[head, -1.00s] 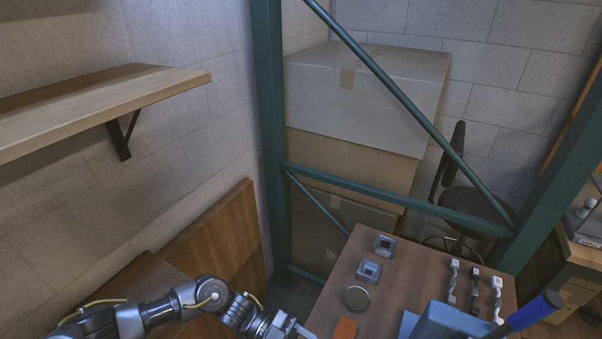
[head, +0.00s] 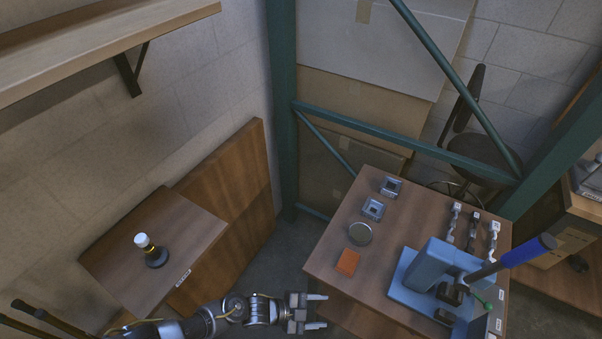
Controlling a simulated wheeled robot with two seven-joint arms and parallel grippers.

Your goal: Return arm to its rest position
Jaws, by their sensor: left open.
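My left arm comes in along the bottom edge. Its gripper (head: 318,311) points right, with its two fingers apart and nothing between them. It is close to the front left edge of the brown worktable (head: 330,243). On this table lie two grey square parts (head: 390,187) (head: 373,209), a round dark disc (head: 360,233), an orange block (head: 347,262) and several small metal-and-white parts (head: 473,229). A lamp-like part with a white top and dark round base (head: 156,256) stands on the left wooden cabinet (head: 190,232). My right gripper is not in view.
A blue press (head: 437,266) with a blue-handled lever (head: 527,251) stands on the worktable's right side. A green metal frame (head: 283,100) rises behind, with cardboard boxes (head: 375,60) beyond it. A wall shelf (head: 90,40) is at upper left. Floor shows between cabinet and table.

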